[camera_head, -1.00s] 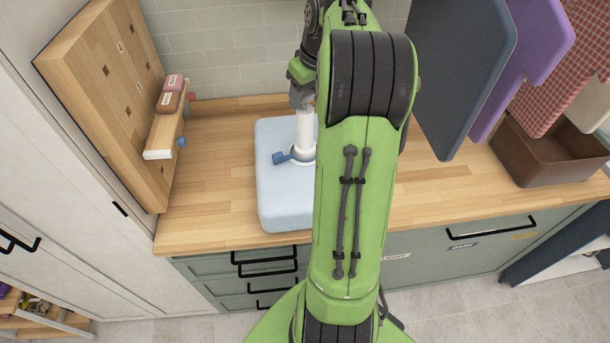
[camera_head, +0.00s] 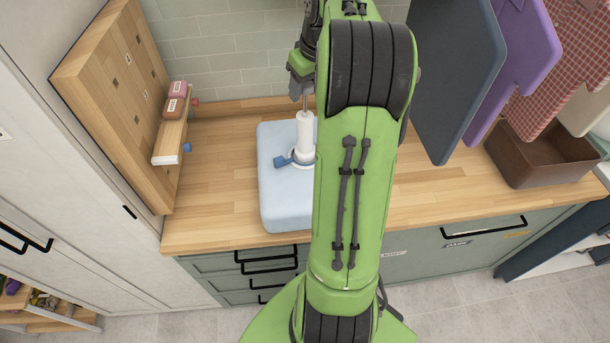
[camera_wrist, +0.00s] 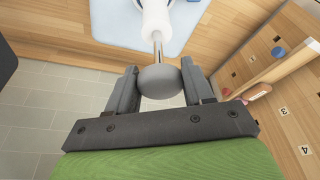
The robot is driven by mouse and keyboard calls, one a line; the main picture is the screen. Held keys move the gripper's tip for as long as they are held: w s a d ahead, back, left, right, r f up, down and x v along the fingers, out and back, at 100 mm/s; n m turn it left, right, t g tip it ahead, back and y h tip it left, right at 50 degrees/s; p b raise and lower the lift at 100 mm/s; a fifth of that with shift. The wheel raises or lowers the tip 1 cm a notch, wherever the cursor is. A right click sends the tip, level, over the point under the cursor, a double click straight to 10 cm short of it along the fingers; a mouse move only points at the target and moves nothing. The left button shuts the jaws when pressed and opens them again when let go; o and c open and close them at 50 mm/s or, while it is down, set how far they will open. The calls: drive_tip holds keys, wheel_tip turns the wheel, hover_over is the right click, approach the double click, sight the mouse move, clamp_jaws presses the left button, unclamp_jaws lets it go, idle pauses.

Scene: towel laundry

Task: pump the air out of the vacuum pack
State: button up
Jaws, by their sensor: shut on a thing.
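The vacuum pack (camera_head: 280,195) is a light blue, puffy block lying on the wooden counter, partly hidden behind my arm. A white pump (camera_head: 305,135) stands upright on its top, with a blue lever (camera_head: 282,161) at its base. A thin metal rod now shows between the pump body and my gripper (camera_head: 301,82). In the wrist view my gripper (camera_wrist: 158,88) is shut on the grey rounded pump handle (camera_wrist: 160,82). The rod runs from the handle into the white pump body (camera_wrist: 155,22), with the pack (camera_wrist: 112,18) beyond.
A wooden pegboard (camera_head: 112,95) with a small shelf (camera_head: 170,140) holding labelled blocks stands at the left. Towels (camera_head: 455,75) hang at the right above a brown bin (camera_head: 545,160). The counter (camera_head: 220,180) is clear left of the pack.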

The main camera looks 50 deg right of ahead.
sight(304, 115)
idle(0.3)
drive_tip(key=shift+f+b, duration=2.35)
drive_tip(key=shift+f, duration=0.6)
wheel_tip(304, 115, up, 5)
drive_tip(key=p, duration=0.5)
drive_tip(key=shift+r, duration=0.1)
drive_tip(key=shift+f+b, duration=2.5)
drive_tip(key=shift+f, duration=0.6)
wheel_tip(304, 115, up, 6)
drive_tip(key=p, duration=0.5)
drive_tip(key=shift+f, duration=0.35)
